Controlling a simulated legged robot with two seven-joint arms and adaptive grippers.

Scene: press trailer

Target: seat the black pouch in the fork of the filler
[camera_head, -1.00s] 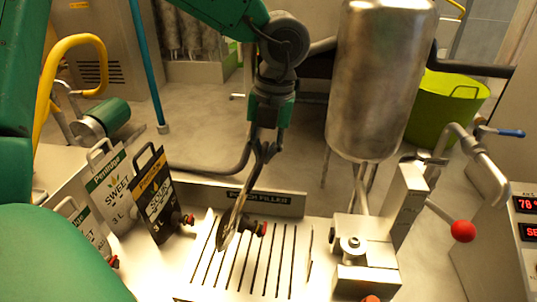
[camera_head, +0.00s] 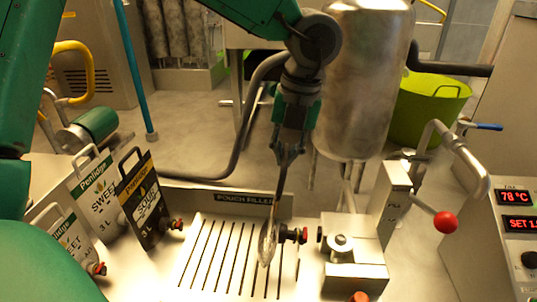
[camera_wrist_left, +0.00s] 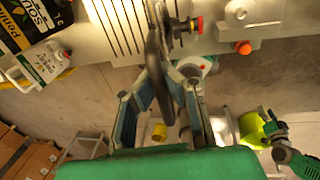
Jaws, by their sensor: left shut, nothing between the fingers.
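My left gripper (camera_head: 285,160) is above the slotted tray, fingers pointing down and shut. A dark pouch (camera_head: 268,243) hangs edge-on just below its fingertips, its red-tipped spout (camera_head: 296,235) pointing right. In the left wrist view the pouch (camera_wrist_left: 156,50) runs up from between the finger links; the grip itself is not clear. The filler (camera_head: 352,262) is the metal block right of the spout, below the tank. The spout is close to its left side; the fork is hard to make out. A green-and-grey jointed part (camera_wrist_left: 280,140) in the wrist view may be my right arm; its fingers are unclear.
Another black pouch (camera_head: 146,205) and white-labelled pouches (camera_head: 97,192) stand at the left. The slotted tray (camera_head: 215,250) is otherwise clear. The tank (camera_head: 362,90), a lever with a red ball (camera_head: 445,222) and a display panel (camera_head: 515,225) stand at the right.

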